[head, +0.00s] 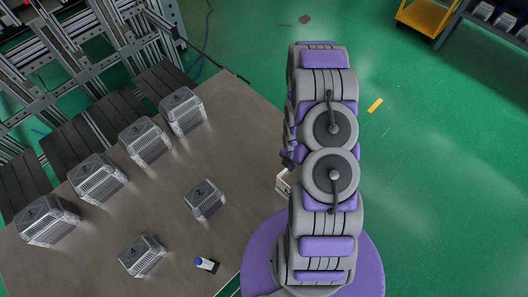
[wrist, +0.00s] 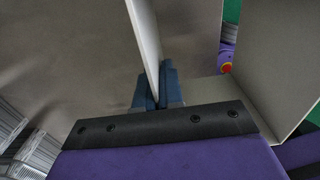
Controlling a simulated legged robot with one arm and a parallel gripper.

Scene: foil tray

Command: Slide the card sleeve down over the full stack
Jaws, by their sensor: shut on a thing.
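My gripper (wrist: 158,88), with blue fingers, is shut on a thin pale wall of the card sleeve (wrist: 146,38) in the wrist view. Another broad pale panel of the sleeve (wrist: 275,60) stands to the right, with an opening between. In the head view my arm hides the gripper and most of the sleeve; a small pale edge of it (head: 283,182) shows left of the arm. Several ribbed silver foil tray stacks stand apart from it on the table, including a near one (head: 205,199) and a front one (head: 142,255). I cannot tell which is the full stack.
More foil stacks (head: 146,142) stand in a row along the table's left side. A small blue-and-white item (head: 206,264) lies near the front edge of the grey-brown table (head: 178,220). Dark slatted panels (head: 75,135) and metal framing (head: 90,45) border it. Green floor is right.

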